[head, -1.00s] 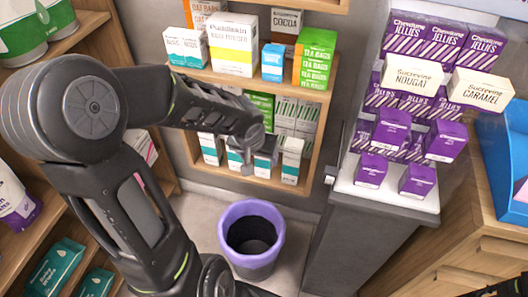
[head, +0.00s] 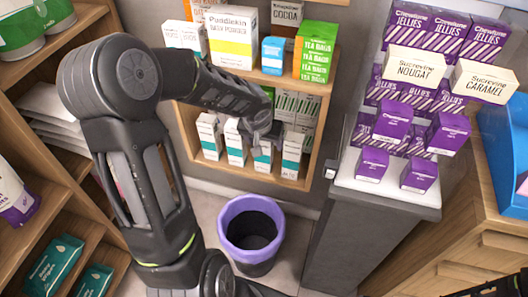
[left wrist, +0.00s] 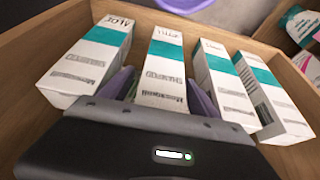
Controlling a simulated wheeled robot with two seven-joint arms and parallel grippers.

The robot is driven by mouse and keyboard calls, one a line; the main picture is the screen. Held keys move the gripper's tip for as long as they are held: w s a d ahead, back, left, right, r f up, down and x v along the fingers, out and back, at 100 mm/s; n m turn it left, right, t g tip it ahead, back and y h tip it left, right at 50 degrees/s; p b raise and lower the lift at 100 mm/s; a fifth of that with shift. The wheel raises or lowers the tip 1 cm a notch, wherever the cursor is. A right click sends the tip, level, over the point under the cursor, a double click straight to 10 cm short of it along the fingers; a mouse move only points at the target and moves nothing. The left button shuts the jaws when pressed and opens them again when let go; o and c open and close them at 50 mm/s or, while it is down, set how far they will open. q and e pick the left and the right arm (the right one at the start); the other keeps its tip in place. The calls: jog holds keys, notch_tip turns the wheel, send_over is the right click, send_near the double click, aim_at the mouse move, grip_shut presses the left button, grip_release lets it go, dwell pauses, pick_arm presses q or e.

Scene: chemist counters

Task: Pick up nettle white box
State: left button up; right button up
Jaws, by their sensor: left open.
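Several white boxes with a teal band stand in a row on the lower wooden shelf. My left gripper (head: 262,138) is at the third one from the left in the head view, a white box (head: 263,160). In the left wrist view this white box (left wrist: 163,70) lies between my two open fingers, one on each side; contact cannot be told. Its print is too small to read surely, so I cannot confirm it says nettle. The box at far left there (left wrist: 88,62) seems to read aloe.
Neighbouring white boxes (left wrist: 222,82) stand close beside the fingers. The shelf's side wall (left wrist: 40,60) and an upper shelf with a yellow-labelled box (head: 233,40) bound the space. A purple bin (head: 232,215) stands on the floor below. A grey counter (head: 385,198) is at right.

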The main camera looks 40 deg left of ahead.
pick_arm(q)
jog(key=shift+w+a+f, duration=0.1)
jog(key=shift+w+f, duration=0.1)
jog(key=shift+f, duration=0.3)
jog(key=shift+c, duration=0.3)
jog(key=c, duration=1.4)
jog(key=shift+r, duration=0.2)
jog(key=shift+c, duration=0.2)
